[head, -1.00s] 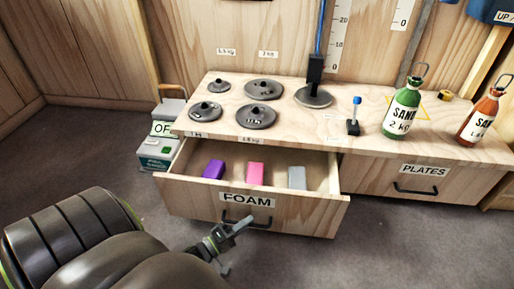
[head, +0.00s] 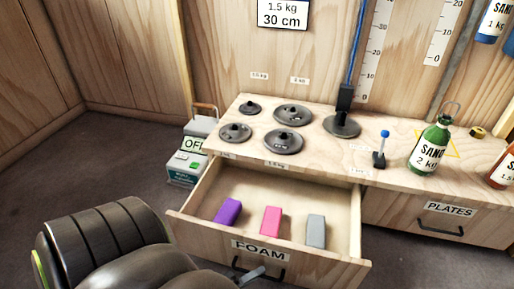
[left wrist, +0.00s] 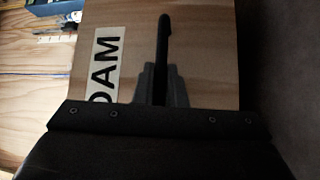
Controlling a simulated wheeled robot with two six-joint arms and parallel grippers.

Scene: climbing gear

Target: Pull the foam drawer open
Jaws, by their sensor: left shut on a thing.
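The wooden foam drawer (head: 300,258), labelled FOAM, is pulled well out below the bench top. Its inside shows, holding a purple block (head: 228,212), a pink block (head: 270,221) and a grey block (head: 316,231). Its black handle (head: 236,263) is at the bottom of the head view and also runs upright in the left wrist view (left wrist: 164,38). My left gripper (head: 252,275) is at the handle, partly cut off by the frame's lower edge. In the left wrist view its fingers (left wrist: 161,85) are shut on the handle, one on each side. My right gripper is not in view.
The bench top (head: 250,108) carries several dark weight plates, a small blue-topped lever (head: 382,148) and a green sand bottle (head: 431,146). A closed PLATES drawer (head: 440,219) is at the right. A grey-green box (head: 186,166) stands on the floor left of the bench.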

